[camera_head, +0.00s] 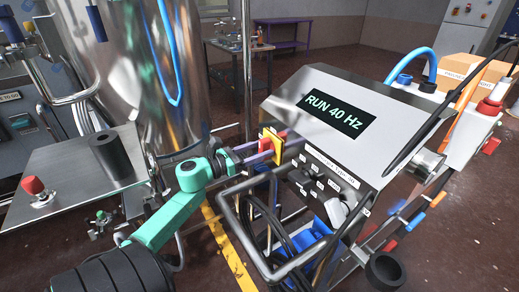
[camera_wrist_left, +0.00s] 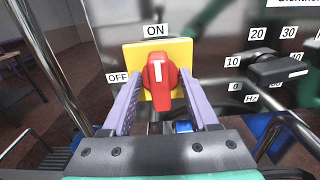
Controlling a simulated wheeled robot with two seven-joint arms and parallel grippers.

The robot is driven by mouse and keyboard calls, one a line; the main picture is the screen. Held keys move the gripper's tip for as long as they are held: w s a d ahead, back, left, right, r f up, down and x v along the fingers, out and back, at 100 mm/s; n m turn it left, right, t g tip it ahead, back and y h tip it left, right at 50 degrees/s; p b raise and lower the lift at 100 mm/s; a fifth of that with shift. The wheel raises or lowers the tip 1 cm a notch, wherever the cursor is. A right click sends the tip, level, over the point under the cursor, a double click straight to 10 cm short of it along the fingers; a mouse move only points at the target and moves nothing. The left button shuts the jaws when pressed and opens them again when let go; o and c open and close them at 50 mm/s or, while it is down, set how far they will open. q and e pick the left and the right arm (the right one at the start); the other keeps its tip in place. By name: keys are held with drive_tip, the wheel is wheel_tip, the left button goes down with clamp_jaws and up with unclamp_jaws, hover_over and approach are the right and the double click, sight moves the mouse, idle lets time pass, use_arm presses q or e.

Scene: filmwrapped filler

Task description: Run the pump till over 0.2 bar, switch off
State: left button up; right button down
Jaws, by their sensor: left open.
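The pump's steel control box (camera_head: 335,115) stands right of centre, and its display (camera_head: 340,113) reads RUN 40 Hz. On its left side is a yellow plate (camera_head: 272,150) with a red rotary switch (camera_wrist_left: 160,80); in the left wrist view the switch's white mark stands upright, toward the ON label (camera_wrist_left: 155,30). The OFF label (camera_wrist_left: 118,77) is at the left. My left gripper (camera_wrist_left: 160,94) is open, its lilac fingers on either side of the red switch; contact cannot be told. A black frequency knob (camera_wrist_left: 278,69) sits right of the switch. No pressure reading is legible. My right gripper is out of view.
A large shiny tank (camera_head: 130,80) stands behind my left arm. A steel side table (camera_head: 70,185) at left holds a black cylinder (camera_head: 107,155) and a red-capped valve (camera_head: 36,188). A tubular frame (camera_head: 245,225) and cables are below the switch.

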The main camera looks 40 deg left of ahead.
use_arm(q)
clamp_jaws()
drive_tip(key=shift+n, duration=0.4)
drive_tip(key=shift+n+p, duration=0.45)
drive_tip(key=shift+n, duration=0.15)
drive_tip(key=n+p, duration=0.1)
drive_tip(key=n, duration=0.1)
drive_tip(key=n+p, duration=0.1)
drive_tip(key=n, duration=0.1)
drive_tip(key=n+p, duration=0.1)
drive_tip(key=n, duration=0.1)
drive_tip(key=shift+a, duration=0.25)
drive_tip(key=n+p, duration=0.3)
drive_tip(key=n, duration=0.2)
drive_tip(key=shift+w+f+n, duration=0.1)
drive_tip(key=shift+n, duration=0.2)
drive_tip(key=shift+a+f+n+p, duration=0.15)
drive_tip(key=shift+n+p, duration=0.4)
drive_tip(key=shift+n, duration=0.55)
drive_tip(key=shift+d+f+n+p, duration=0.15)
drive_tip(key=shift+n+p, duration=0.4)
drive_tip(key=shift+n, duration=0.55)
drive_tip(key=shift+a, duration=0.1)
